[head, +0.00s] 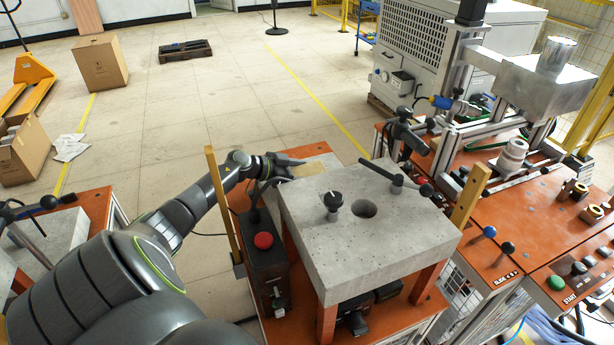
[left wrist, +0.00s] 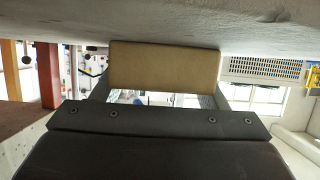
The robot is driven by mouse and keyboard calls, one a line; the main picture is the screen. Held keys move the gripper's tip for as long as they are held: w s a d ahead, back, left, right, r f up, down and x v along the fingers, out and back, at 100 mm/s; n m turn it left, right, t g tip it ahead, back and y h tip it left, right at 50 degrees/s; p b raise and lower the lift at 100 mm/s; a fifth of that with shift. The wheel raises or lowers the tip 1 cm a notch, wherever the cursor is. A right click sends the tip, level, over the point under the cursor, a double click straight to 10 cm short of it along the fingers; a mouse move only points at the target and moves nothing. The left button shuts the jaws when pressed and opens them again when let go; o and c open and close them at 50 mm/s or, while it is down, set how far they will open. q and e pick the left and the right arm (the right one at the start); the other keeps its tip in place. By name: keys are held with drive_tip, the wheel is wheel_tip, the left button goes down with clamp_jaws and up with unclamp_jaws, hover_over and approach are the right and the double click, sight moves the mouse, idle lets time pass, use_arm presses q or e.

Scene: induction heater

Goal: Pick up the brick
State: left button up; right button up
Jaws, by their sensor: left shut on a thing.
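The brick (head: 309,169) is a tan block at the far left edge of the grey stone slab in the head view. My left gripper (head: 284,166) reaches in from the left and is shut on it. In the left wrist view the brick (left wrist: 165,66) shows as a wide tan block between the two fingers, close to a grey stone surface. Whether the brick touches that surface is unclear. My right gripper is not in view.
The grey slab (head: 370,243) has a round hole, a black knob (head: 333,202) and a dark lever (head: 393,178). A red button box (head: 264,241) stands at its left. Machinery on orange tables fills the right. Open floor lies behind.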

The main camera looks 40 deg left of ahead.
use_arm(q)
drive_tip(key=shift+c, duration=1.1)
drive_tip(key=shift+r, duration=0.1)
